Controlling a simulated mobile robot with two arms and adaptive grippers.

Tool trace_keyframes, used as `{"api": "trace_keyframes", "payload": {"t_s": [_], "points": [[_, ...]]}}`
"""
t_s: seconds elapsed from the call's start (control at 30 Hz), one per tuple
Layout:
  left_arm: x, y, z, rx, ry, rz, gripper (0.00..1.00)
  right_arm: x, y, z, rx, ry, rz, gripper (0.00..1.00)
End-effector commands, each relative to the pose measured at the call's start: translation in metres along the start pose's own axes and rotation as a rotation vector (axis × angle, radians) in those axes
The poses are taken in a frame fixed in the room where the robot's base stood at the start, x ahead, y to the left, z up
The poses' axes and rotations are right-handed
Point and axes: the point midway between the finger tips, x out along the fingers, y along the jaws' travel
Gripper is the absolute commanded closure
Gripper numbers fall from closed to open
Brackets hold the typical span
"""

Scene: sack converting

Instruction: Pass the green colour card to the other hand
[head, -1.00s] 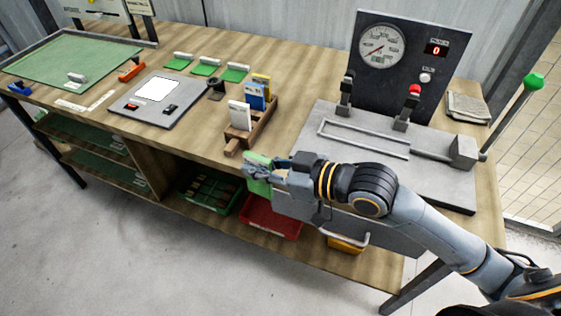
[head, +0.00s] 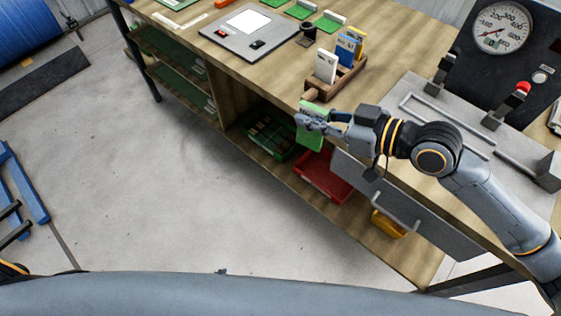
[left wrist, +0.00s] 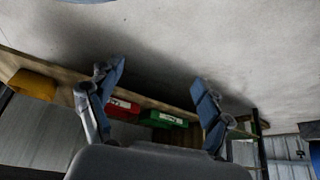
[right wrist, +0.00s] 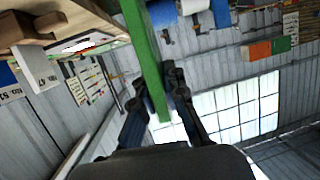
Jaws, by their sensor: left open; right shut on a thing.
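The green colour card (head: 309,138) hangs upright just off the front edge of the bench in the head view. My right gripper (head: 318,122) is shut on its upper part. In the right wrist view the card (right wrist: 143,50) shows nearly edge-on as a green strip, between the fingers (right wrist: 160,92). My left gripper (left wrist: 157,78) is open and empty in the left wrist view, with the floor and the bench shelf beyond it. It is out of the head view, and no card shows between its fingers.
A wooden holder (head: 318,86) with white, blue and yellow cards stands on the bench behind the right gripper. A red bin (head: 322,180) and a green bin (head: 262,137) sit on the shelf below. The gauge panel (head: 505,60) is at right.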

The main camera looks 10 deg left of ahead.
Motion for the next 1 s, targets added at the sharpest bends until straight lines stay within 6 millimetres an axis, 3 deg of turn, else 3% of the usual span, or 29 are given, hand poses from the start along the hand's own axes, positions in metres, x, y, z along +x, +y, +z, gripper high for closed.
{"api": "trace_keyframes", "payload": {"t_s": [0.03,0.1,0.27,0.5,0.8,1.0], "points": [[-0.008,0.005,-0.027,0.013,0.058,0.007,0.21,0.000,0.000,0.000,0.000,0.000,0.000,1.00],[-0.020,0.013,-0.063,0.030,0.135,0.019,0.21,0.000,0.000,0.000,0.000,0.000,0.000,1.00],[-0.061,0.032,-0.143,0.064,0.314,0.044,0.21,0.000,0.000,0.000,0.000,0.000,0.000,1.00],[-0.152,0.060,-0.250,0.093,0.581,0.082,0.21,0.000,0.000,0.000,0.000,0.000,0.000,1.00],[-0.296,0.080,-0.345,0.095,0.893,0.121,0.21,0.000,0.000,0.000,0.000,0.000,0.000,1.00],[-0.371,0.082,-0.376,0.083,1.033,0.135,0.21,0.000,0.000,0.000,0.000,0.000,0.000,1.00]]}}
